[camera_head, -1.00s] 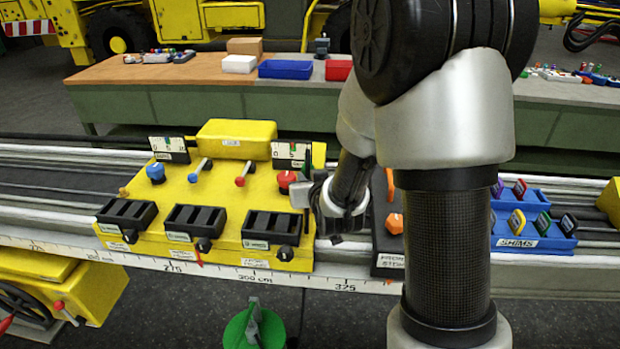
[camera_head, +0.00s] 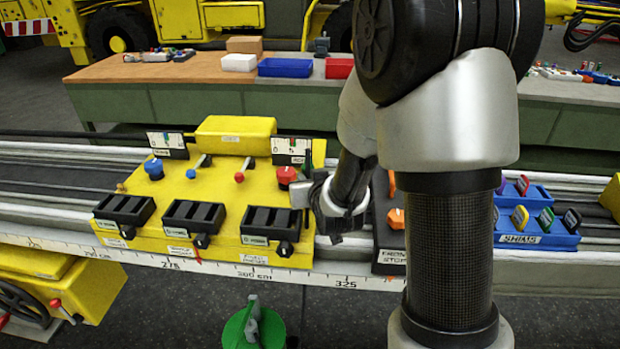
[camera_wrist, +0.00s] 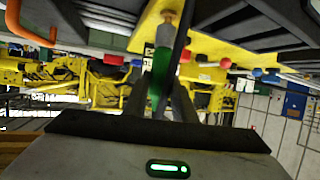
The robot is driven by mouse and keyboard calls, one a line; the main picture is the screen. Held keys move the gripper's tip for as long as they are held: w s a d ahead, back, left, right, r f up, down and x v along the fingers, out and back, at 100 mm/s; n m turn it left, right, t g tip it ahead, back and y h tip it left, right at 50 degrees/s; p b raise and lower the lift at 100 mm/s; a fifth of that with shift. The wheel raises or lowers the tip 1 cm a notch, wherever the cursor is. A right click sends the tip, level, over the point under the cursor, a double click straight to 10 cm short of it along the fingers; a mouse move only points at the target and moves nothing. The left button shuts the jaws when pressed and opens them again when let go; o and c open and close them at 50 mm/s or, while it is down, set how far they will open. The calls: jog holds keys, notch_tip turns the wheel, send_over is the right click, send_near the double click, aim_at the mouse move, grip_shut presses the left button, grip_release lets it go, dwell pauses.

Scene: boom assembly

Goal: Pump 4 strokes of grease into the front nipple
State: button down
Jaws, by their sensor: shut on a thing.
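My gripper (camera_head: 303,194) is at the right end of the yellow console (camera_head: 222,222), beside the red knob (camera_head: 287,175). In the wrist view it is shut on a green upright piece (camera_wrist: 157,88), perhaps a handle; what this belongs to is unclear. A brass-coloured tip on a metal stem (camera_wrist: 168,18) shows beyond it against yellow, and I cannot tell if it is a nipple. A small brass piece (camera_head: 121,188) sits at the console's left edge. I cannot single out the front nipple. My arm hides part of the rail right of the console.
Two levers with a blue (camera_head: 191,174) and a red ball (camera_head: 239,177) stand on the console, behind black slotted boxes (camera_head: 194,217). Right are a black block (camera_head: 388,245) with an orange knob and a blue shim tray (camera_head: 538,240). A green drum (camera_head: 240,333) stands in front.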

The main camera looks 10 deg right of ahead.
jog(key=shift+f+b, duration=0.7)
jog(key=shift+b, duration=0.15)
dwell(0.6)
jog(key=c, duration=1.4)
grip_release()
